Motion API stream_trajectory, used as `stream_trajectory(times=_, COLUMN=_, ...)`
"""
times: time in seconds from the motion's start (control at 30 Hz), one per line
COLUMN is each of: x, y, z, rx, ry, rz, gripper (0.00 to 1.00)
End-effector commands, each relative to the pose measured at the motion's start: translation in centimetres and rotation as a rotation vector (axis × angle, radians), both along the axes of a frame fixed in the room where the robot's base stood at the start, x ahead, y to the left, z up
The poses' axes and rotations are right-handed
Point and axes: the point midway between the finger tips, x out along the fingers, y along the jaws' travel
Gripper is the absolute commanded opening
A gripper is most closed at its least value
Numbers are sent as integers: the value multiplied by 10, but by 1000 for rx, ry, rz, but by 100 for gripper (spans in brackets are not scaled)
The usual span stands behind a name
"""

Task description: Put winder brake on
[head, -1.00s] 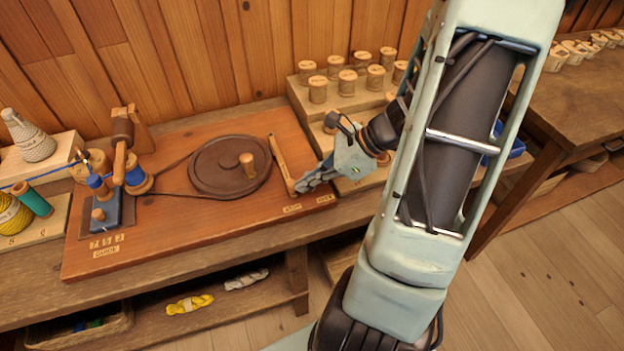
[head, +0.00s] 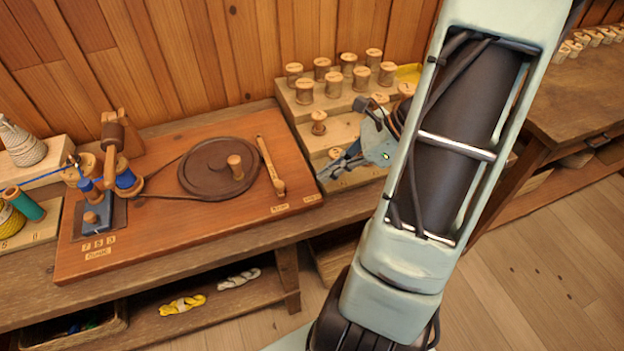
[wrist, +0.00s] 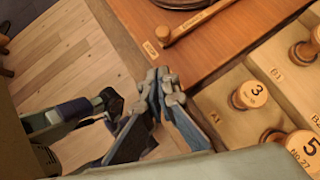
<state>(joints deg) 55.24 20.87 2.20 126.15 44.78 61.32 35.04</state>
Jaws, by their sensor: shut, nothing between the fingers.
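The winder brake is a slim wooden lever (head: 270,165) on the right part of the red-brown winder board (head: 225,222), beside the dark round wheel (head: 212,168). My gripper (head: 326,172) is shut and empty, just off the board's right edge and apart from the lever. Its fingertips (wrist: 163,82) also show shut in the wrist view.
A stepped wooden rack (head: 300,112) with several spools stands right of the board, close to my gripper. A belt runs from the wheel to the spindle with a blue spool (head: 125,176). Yarn cones and spools stand at the far left. Open floor lies in front.

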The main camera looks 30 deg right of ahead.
Motion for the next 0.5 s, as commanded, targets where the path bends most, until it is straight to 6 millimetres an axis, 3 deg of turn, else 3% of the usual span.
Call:
stream_trajectory(times=0.2, x=-12, y=-18, z=23, rx=-1, ry=-1, rz=-3, gripper=0)
stream_trajectory(times=0.5, x=-15, y=-21, z=27, rx=0, ry=1, rz=-2, gripper=0)
